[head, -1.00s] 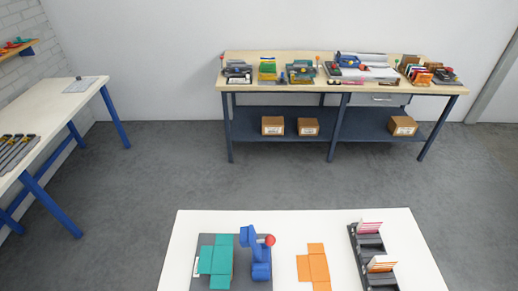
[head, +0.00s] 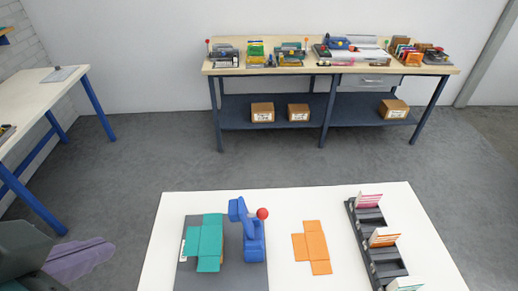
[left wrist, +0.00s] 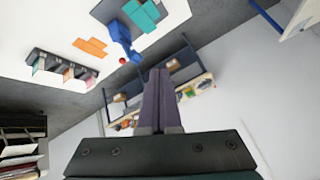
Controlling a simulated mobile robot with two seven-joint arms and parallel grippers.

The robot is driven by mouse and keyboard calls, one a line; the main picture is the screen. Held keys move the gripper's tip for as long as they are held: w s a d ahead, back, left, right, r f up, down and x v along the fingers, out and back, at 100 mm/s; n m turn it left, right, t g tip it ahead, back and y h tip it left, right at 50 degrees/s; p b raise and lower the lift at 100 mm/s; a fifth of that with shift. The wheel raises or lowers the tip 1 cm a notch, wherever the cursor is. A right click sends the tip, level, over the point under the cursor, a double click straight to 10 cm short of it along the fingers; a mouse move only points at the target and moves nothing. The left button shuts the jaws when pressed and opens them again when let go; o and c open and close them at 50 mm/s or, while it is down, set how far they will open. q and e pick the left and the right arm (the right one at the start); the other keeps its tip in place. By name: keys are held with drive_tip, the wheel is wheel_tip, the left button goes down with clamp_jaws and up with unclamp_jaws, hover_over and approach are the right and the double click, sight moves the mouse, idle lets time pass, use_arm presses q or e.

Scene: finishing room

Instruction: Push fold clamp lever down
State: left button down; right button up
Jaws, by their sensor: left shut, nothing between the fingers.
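The blue fold clamp (head: 253,245) stands on a grey base plate (head: 192,277) on the white table. Its lever carries a red ball knob (head: 263,213), which appears raised above the clamp body. A teal folded blank (head: 208,243) lies on the plate, left of the clamp. The clamp (left wrist: 120,35) and red knob (left wrist: 122,61) also show in the left wrist view. My left gripper (head: 108,249) is at the lower left, off the table's left edge and apart from the clamp. Its purple fingers (left wrist: 159,72) are together and empty. My right gripper is out of view.
An orange flat blank (head: 312,246) lies right of the clamp. A dark rack (head: 371,240) with cards stands further right. A long workbench (head: 230,71) with several fixtures is at the back, and another bench (head: 35,110) at the left. Grey floor lies between.

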use_arm(q)
drive_tip(key=w+d+f+m+t+h+b, duration=0.25)
drive_tip(key=w+d+f+m+b, duration=0.2)
drive_tip(key=f+b, duration=0.35)
drive_tip(key=w+d+f+m+t+h+b, duration=0.2)
drive_tip(key=w+d+f+m+t+b, duration=0.15)
drive_tip(key=w+f+m+b, duration=0.45)
drive_tip(key=s+d+f+m+g+h+b, duration=0.2)
drive_tip(key=s+d+f+m+h+b, duration=0.1)
drive_tip(key=d+f+m+h+b, duration=0.4)
wheel_tip(320, 180, down, 4)
drive_tip(key=m+b, duration=0.3)
drive_tip(key=b, duration=0.4)
drive_tip(key=shift+d, duration=0.4)
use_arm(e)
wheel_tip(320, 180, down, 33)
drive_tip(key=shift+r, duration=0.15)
use_arm(q)
drive_tip(key=w+d, duration=0.3)
drive_tip(key=w, duration=0.5)
drive_tip(key=shift+w+d+f, duration=0.3)
drive_tip(key=shift+w+d, duration=0.05)
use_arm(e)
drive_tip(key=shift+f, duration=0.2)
